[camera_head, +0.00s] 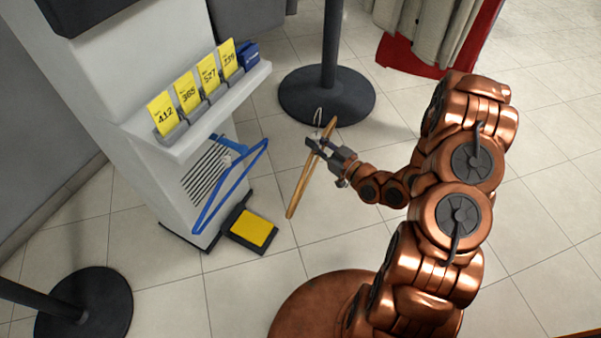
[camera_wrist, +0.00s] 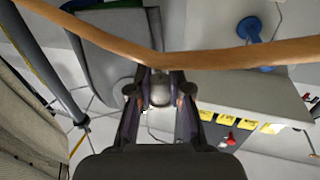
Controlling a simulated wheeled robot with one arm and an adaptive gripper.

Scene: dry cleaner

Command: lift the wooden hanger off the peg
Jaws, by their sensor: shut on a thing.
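The wooden hanger (camera_head: 299,190) is in my gripper (camera_head: 318,147), in the air to the right of the white kiosk. The jaws are shut around its middle. Its pale hook (camera_head: 318,117) points up and looks free in the head view. In the wrist view the hanger (camera_wrist: 235,57) spans the upper picture, just beyond the fingertips of my gripper (camera_wrist: 160,88). A blue hanger (camera_head: 236,187) hangs at the kiosk's side, apart from the wooden one. I cannot make out the peg clearly.
The white kiosk (camera_head: 170,190) has a shelf with several yellow number cards (camera_head: 187,92). A black tray with a yellow top (camera_head: 252,229) lies at its foot. Black post bases stand behind (camera_head: 300,92) and at lower left (camera_head: 95,305). A garment rack (camera_head: 430,35) is upper right.

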